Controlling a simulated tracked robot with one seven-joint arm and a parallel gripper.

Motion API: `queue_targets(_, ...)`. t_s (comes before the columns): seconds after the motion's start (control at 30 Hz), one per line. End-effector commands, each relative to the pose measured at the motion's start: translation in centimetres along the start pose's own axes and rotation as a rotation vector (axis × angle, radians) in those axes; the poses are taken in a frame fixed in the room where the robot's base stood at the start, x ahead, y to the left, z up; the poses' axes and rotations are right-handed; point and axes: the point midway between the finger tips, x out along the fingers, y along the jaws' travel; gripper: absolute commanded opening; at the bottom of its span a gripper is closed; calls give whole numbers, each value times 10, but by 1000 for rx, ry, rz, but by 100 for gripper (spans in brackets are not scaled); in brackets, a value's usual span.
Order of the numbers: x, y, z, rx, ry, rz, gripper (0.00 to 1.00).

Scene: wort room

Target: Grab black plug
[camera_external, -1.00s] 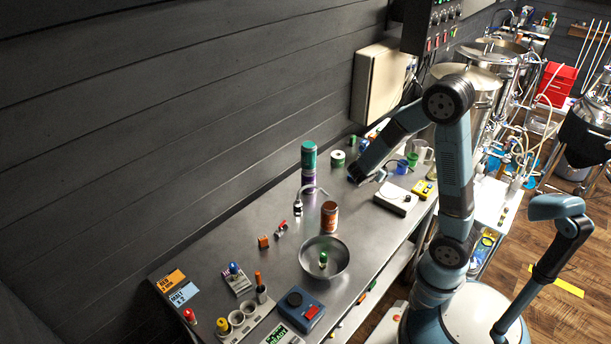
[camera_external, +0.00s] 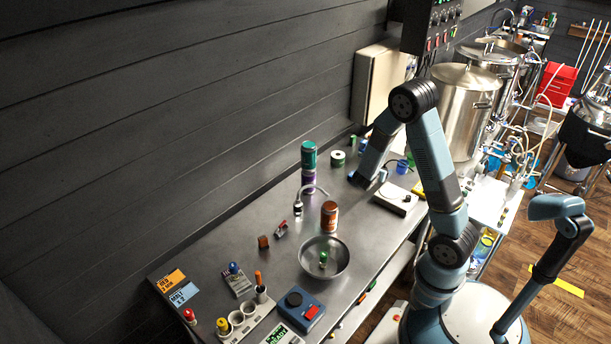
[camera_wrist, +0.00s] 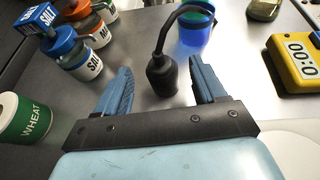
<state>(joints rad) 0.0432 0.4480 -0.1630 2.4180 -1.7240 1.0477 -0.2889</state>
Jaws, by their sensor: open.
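The black plug (camera_wrist: 162,78) stands upright on the steel table in the wrist view, with a dark cable curving up from its top and over to the right. My gripper (camera_wrist: 161,86) is open, with one blue finger to the left of the plug and one to the right. Both fingers look apart from it; the plug sits between them or just beyond, and the exact depth is hard to tell. In the external view my gripper (camera_external: 367,182) is low over the far part of the table, and the plug cannot be made out clearly there.
A blue cup (camera_wrist: 195,28) stands just behind the plug, under the cable. A yellow timer (camera_wrist: 296,62) lies to the right. Salt and malt jars (camera_wrist: 78,58) and a wheat can (camera_wrist: 22,117) stand to the left. A white device (camera_external: 397,199) lies right of my gripper.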

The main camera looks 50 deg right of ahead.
Motion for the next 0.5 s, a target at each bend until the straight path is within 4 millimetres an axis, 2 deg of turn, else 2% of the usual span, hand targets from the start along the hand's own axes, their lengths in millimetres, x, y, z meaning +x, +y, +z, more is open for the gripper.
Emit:
queue_targets(0.17, 9, -1, -1, 1, 1, -2, 70)
queue_targets(0.5, 51, -1, -4, 1, 0, -2, 70)
